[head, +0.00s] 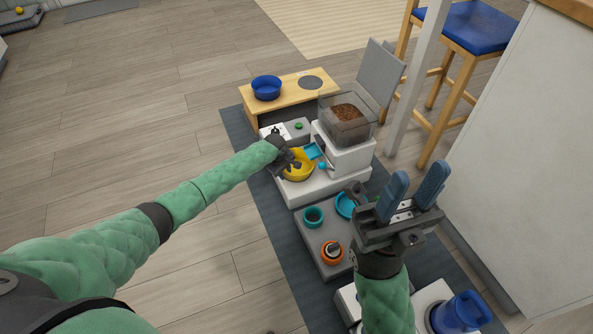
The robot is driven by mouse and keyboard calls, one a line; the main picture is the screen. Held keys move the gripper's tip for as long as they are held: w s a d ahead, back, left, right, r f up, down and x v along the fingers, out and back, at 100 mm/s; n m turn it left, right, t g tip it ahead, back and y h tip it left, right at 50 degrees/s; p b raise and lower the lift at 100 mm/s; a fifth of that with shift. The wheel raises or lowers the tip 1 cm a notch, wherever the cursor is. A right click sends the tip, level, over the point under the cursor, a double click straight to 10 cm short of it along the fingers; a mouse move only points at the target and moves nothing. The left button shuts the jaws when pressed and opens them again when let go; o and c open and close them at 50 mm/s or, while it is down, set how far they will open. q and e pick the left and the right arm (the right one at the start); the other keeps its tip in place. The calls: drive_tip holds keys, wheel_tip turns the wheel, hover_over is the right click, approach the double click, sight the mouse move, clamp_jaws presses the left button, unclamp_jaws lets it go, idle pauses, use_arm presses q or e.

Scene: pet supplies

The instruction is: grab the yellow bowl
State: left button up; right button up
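The yellow bowl (303,168) sits on the white base of a food dispenser, below its clear hopper. My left gripper (289,161) reaches in from the left and is at the bowl's left side, covering part of its rim. Its fingers are small and dark here, so I cannot tell whether they are closed on the rim. My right gripper (415,180) is in the foreground at the right, away from the bowl, its two blue fingers apart with nothing between them.
The hopper (345,115) holds brown kibble, with a light-blue piece (313,151) beside the bowl. A blue bowl (267,87) stands on a wooden stand behind. A grey tray (313,240) holds teal and orange items. A blue jug (460,312) stands at lower right.

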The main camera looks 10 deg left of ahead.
use_arm(q)
drive_tip(key=shift+f, duration=0.1)
drive_tip(key=shift+c, duration=0.2)
clamp_jaws()
